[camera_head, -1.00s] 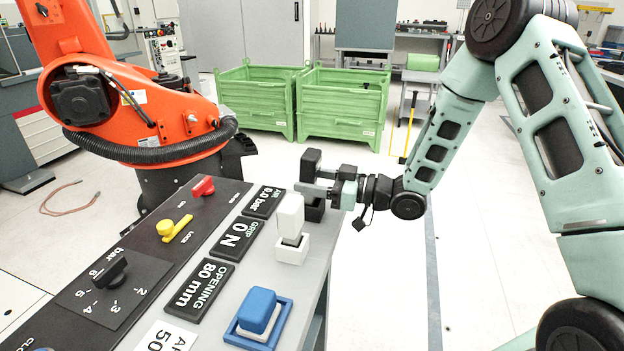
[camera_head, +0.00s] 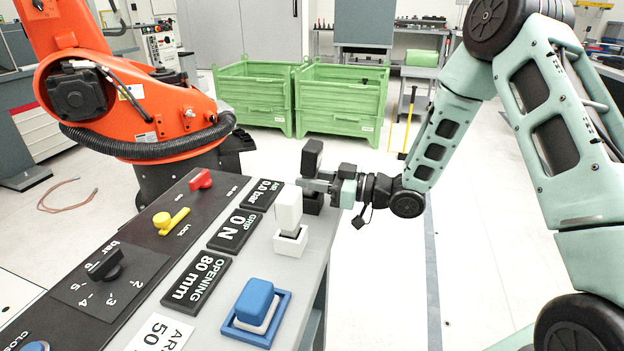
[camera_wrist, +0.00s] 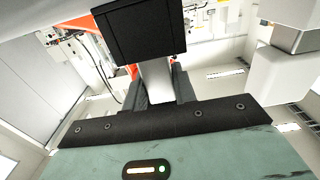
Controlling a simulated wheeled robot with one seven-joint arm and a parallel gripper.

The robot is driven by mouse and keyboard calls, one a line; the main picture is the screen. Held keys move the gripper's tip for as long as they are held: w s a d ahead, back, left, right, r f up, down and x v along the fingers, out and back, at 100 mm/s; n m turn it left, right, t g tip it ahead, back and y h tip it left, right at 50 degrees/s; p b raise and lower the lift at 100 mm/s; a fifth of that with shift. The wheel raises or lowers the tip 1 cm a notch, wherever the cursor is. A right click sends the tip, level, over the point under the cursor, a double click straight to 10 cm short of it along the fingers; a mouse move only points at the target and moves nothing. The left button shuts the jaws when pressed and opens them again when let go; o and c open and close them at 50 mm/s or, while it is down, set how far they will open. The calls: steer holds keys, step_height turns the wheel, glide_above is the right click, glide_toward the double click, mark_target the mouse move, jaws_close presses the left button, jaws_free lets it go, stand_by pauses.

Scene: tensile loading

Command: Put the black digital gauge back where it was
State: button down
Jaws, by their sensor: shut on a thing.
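The black digital gauge (camera_head: 312,157) is a dark block held near the right edge of the control panel. My gripper (camera_head: 320,184) is shut on its lower part, coming from the right. The gauge leans slightly in the head view. A black base (camera_head: 313,204) sits directly below the gripper; whether the gauge touches it I cannot tell, since the fingers cover the gap. In the wrist view the gauge's dark head (camera_wrist: 138,32) stands above a pale stem between the fingers.
A white block on a white base (camera_head: 289,208) stands just in front of the gripper. A blue block on a blue base (camera_head: 255,308) is nearer. Display plates and knobs cover the panel. An orange robot arm (camera_head: 140,110) is at left, green crates (camera_head: 340,98) behind.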

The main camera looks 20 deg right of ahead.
steer(key=shift+s+a+f, duration=0.2)
steer(key=shift+s+f, duration=0.1)
steer(key=shift+f, duration=0.35)
steer(key=c, duration=1.1)
jaws_free()
steer(key=shift+w+f, duration=0.1)
steer(key=shift+o, duration=0.2)
steer(key=shift+w+r, duration=0.1)
steer(key=shift+r, duration=0.15)
steer(key=shift+d, duration=0.1)
steer(key=shift+s+d, duration=0.2)
steer(key=shift+d, duration=0.1)
steer(key=v, duration=1.6)
steer(key=shift+s+d, duration=0.2)
steer(key=shift+s, duration=0.1)
steer(key=shift+w+r, duration=0.1)
